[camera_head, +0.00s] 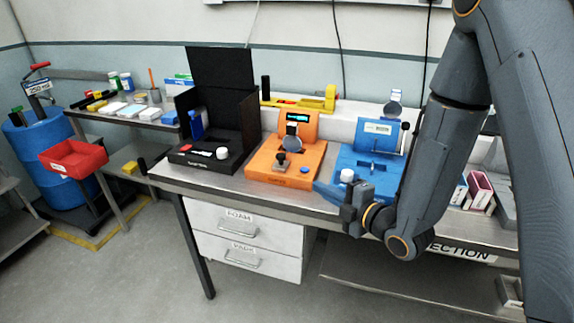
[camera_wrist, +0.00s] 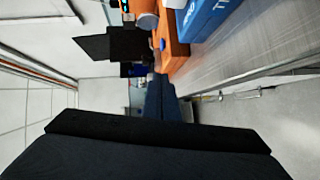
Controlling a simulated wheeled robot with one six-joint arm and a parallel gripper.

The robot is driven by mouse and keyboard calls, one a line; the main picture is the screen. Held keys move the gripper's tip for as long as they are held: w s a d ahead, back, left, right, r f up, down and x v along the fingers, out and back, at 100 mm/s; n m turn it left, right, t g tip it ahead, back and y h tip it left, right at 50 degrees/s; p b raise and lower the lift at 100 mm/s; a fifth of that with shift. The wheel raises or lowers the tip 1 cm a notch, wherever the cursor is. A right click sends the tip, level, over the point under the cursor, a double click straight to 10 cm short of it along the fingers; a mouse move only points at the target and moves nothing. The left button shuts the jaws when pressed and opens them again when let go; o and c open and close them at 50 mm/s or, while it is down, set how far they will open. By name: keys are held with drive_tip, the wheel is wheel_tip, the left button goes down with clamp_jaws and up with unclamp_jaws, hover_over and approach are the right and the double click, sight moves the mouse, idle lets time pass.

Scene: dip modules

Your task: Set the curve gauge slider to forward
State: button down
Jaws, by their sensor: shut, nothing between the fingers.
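Three units stand on the bench, and I cannot tell by a readable label which one is the curve gauge. The orange unit (camera_head: 262,165) has a small display, a round clear disc and a dark knob on its base. The blue unit (camera_head: 373,162) to its right has a display, a slot and a white knob (camera_head: 347,175). The black unit (camera_head: 233,150) with a raised lid stands at the left. My gripper (camera_head: 318,187) is shut and empty at the bench's front edge, before the gap between the orange and blue units. Its fingers also show in the wrist view (camera_wrist: 162,98).
The steel bench (camera_head: 205,187) has white drawers (camera_head: 245,240) under it. Pink-edged boxes (camera_head: 480,188) stand at the right. A yellow tool (camera_head: 310,100) lies behind the units. A red bin (camera_head: 75,158) and blue drum (camera_head: 45,140) are at the far left.

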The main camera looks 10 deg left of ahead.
sight(281, 161)
drive_tip(key=s+a+n+y, duration=0.1)
drive_tip(key=s+a+r+n+y, duration=0.1)
drive_tip(key=shift+s+a+n+y, duration=0.25)
drive_tip(key=shift+s+n+y, duration=0.05)
drive_tip(key=shift+n+y, duration=0.1)
drive_tip(key=shift+w+a, duration=0.1)
drive_tip(key=p+x, duration=0.4)
drive_tip(key=x, duration=0.5)
drive_tip(key=shift+w+a+r, duration=0.1)
drive_tip(key=shift+w+a, duration=0.05)
drive_tip(key=shift+a, duration=0.25)
drive_tip(key=w+p, duration=0.1)
drive_tip(key=w, duration=0.2)
drive_tip(key=shift+w+a, duration=0.15)
drive_tip(key=shift+a, duration=0.05)
drive_tip(key=shift+w+p, duration=0.3)
drive_tip(key=shift+w, duration=0.1)
drive_tip(key=shift+w, duration=0.1)
